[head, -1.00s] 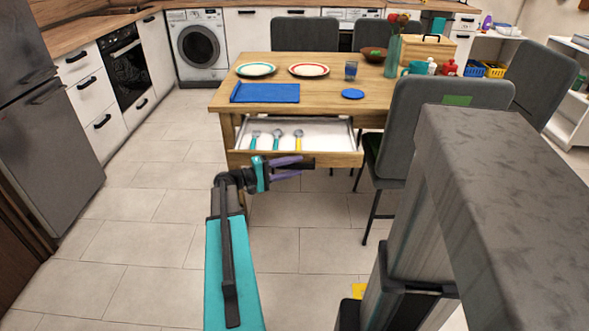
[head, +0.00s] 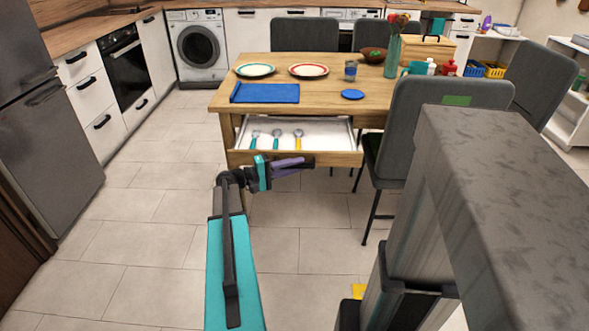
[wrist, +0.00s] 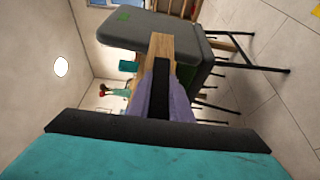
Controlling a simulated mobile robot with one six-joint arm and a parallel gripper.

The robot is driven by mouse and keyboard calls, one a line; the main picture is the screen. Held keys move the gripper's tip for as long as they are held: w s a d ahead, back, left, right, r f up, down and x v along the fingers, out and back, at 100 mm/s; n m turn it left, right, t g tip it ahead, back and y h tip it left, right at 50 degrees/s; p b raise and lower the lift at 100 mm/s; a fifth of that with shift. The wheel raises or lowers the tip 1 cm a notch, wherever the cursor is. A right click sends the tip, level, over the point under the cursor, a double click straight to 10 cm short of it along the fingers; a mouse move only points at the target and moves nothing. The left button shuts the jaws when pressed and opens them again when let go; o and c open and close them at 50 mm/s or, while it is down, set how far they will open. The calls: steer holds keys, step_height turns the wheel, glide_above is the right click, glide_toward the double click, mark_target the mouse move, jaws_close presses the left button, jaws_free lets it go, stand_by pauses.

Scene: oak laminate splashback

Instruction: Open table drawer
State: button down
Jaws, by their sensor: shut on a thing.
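The wooden table (head: 320,62) has its drawer (head: 325,128) pulled out toward me, with the white inside showing. Several utensils lie in it, among them a teal-handled spoon (head: 277,142) and a yellow-handled one (head: 298,141). My gripper (head: 296,163), with purple fingers, is at the drawer front, just below its top edge. It is shut on the dark drawer handle (head: 308,162). In the wrist view, the black handle (wrist: 160,85) lies between the purple fingers, with the wooden drawer front (wrist: 160,47) just beyond. The fingers hide part of the handle.
A grey chair (head: 430,125) stands right of the drawer. Plates, a blue cloth (head: 265,92), a cup (head: 351,70) and a vase (head: 392,57) stand on the tabletop. A fridge (head: 45,130) is at the left. The tiled floor left of the table is clear.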

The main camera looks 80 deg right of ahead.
steer(key=shift+w+d, duration=0.15)
steer(key=shift+d, duration=1.05)
steer(key=c, duration=1.6)
jaws_free()
steer(key=shift+w, duration=0.15)
steer(key=v, duration=1.3)
steer(key=shift+w+a, duration=0.15)
steer(key=shift+a, duration=0.05)
